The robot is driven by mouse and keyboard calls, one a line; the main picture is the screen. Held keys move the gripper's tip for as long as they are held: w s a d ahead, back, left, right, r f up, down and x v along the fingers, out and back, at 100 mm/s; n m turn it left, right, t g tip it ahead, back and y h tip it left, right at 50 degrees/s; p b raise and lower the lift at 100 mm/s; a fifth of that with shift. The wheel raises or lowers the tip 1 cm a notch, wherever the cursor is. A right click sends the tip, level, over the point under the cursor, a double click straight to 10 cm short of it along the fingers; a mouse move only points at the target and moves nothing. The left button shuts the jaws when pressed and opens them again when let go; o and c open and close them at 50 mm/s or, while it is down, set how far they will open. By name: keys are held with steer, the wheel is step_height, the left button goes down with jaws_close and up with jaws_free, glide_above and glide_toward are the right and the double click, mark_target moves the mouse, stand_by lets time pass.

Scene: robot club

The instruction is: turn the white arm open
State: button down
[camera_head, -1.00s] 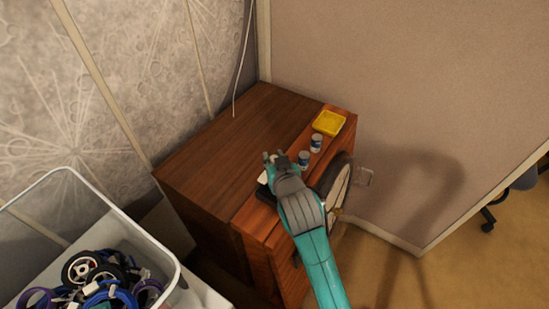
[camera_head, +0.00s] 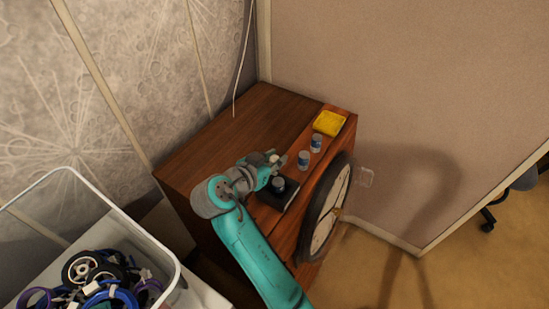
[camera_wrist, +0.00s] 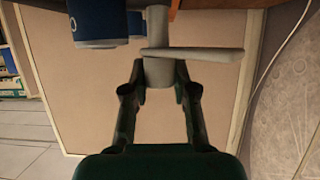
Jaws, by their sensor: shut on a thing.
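The white arm (camera_wrist: 215,54) is a pale horizontal bar on a short round post in the wrist view. It points to the right there. My gripper (camera_wrist: 160,86) has one finger on each side of the post's lower end and is shut on it. In the head view my gripper (camera_head: 268,167) is over the front part of the wooden cabinet top, and a small pale bit shows at its tip. A dark square base (camera_head: 289,199) with a dark round piece on it lies just below and partly behind my gripper. How the post is mounted is not clear.
Two blue-and-white cans (camera_head: 303,161) (camera_head: 316,142) stand close on the right of my gripper. A yellow tray (camera_head: 329,123) lies beyond them. A round clock (camera_head: 328,212) is at the cabinet's front. The cabinet's back top (camera_head: 240,125) is bare. A bin of parts (camera_head: 165,280) is at lower left.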

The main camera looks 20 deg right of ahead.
steer(key=shift+f+m+g+h, duration=0.1)
steer(key=shift+m+g+h, duration=0.3)
steer(key=shift+m+g, duration=0.2)
steer(key=shift+g, duration=0.3)
steer(key=c, duration=0.9)
jaws_free()
steer(key=v, duration=0.7)
steer(key=shift+a, duration=0.15)
steer(key=shift+s, duration=0.2)
